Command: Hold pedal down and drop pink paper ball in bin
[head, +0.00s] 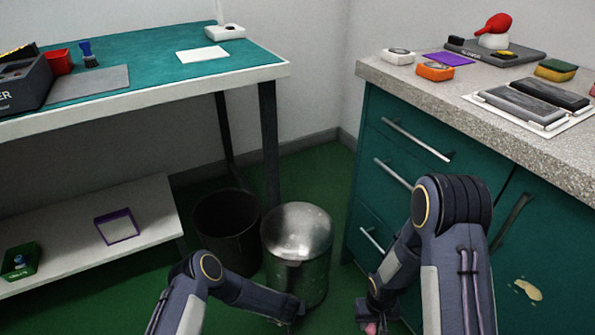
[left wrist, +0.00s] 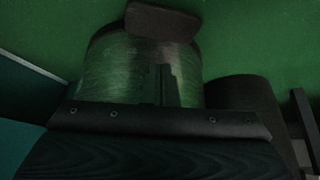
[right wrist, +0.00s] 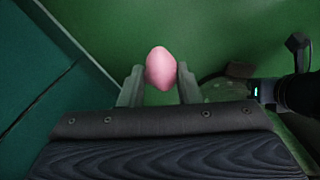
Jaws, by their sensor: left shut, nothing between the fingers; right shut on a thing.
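The metal pedal bin (head: 298,262) stands on the green floor, its domed lid (head: 300,226) down. Its dark pedal (left wrist: 162,20) shows at the top of the left wrist view. My left gripper (left wrist: 165,85) is shut and empty, low in front of the bin; I cannot tell whether it touches the pedal. My right gripper (right wrist: 160,75) is shut on the pink paper ball (right wrist: 160,68), to the right of the bin and apart from it. The ball also shows at the bottom of the head view (head: 370,328), partly hidden by the gripper.
A black open bin (head: 225,225) stands left of the pedal bin. A teal drawer cabinet (head: 395,190) with a stone counter is close on the right. A workbench (head: 150,90) with a low shelf (head: 80,240) is on the left. Some green floor is clear between bin and cabinet.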

